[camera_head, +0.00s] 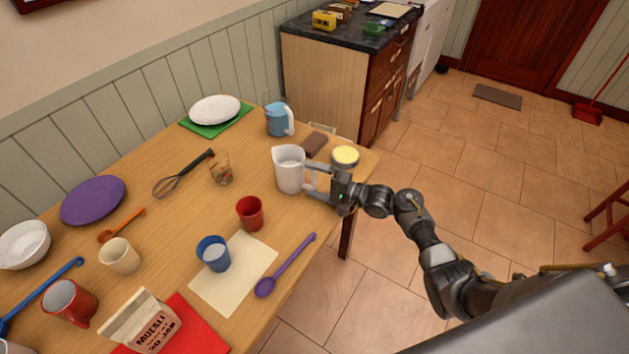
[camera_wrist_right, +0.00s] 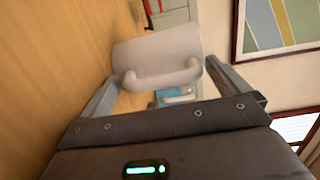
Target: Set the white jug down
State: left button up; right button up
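The white jug (camera_head: 289,170) is upright at the right part of the wooden table; it looks to be standing on the tabletop. My right gripper (camera_head: 315,182) is at its right side, level with its handle. In the right wrist view the jug (camera_wrist_right: 155,55) is ahead, its handle facing me. The fingers of my right gripper (camera_wrist_right: 162,75) are wide apart, one on each side of the handle, with a gap to it. Whether a fingertip touches the jug's body I cannot tell. My left gripper is out of view.
Near the jug are a blue jug (camera_head: 277,120), a brown block (camera_head: 314,144), a yellow-topped jar (camera_head: 345,156) and a red cup (camera_head: 250,212). The table's right edge is close by.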

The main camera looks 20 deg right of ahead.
jog(key=shift+r, duration=0.1)
jog(key=v, duration=1.2)
